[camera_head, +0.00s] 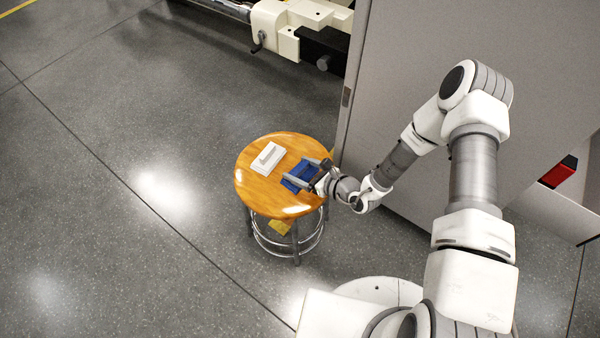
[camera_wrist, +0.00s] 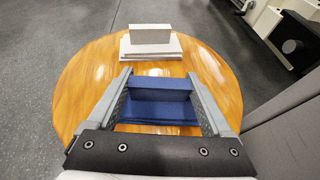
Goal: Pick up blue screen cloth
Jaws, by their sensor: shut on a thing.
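The blue screen cloth (camera_wrist: 158,108) is a folded blue block with a raised ridge, resting on the round wooden stool top. In the head view the cloth (camera_head: 299,176) is on the right half of the stool. My gripper (camera_wrist: 158,84) reaches in from the right side of the stool, with one finger on each side of the raised ridge. In the head view my gripper (camera_head: 306,173) partly covers the cloth. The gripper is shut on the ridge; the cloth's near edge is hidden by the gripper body.
The wooden stool (camera_head: 262,190) has metal legs. A white folded block (camera_head: 267,158) lies beside the cloth, and shows beyond it in the wrist view (camera_wrist: 150,45). A large grey panel (camera_head: 400,120) stands close on the right. White machinery (camera_head: 290,25) is behind. Floor at left is clear.

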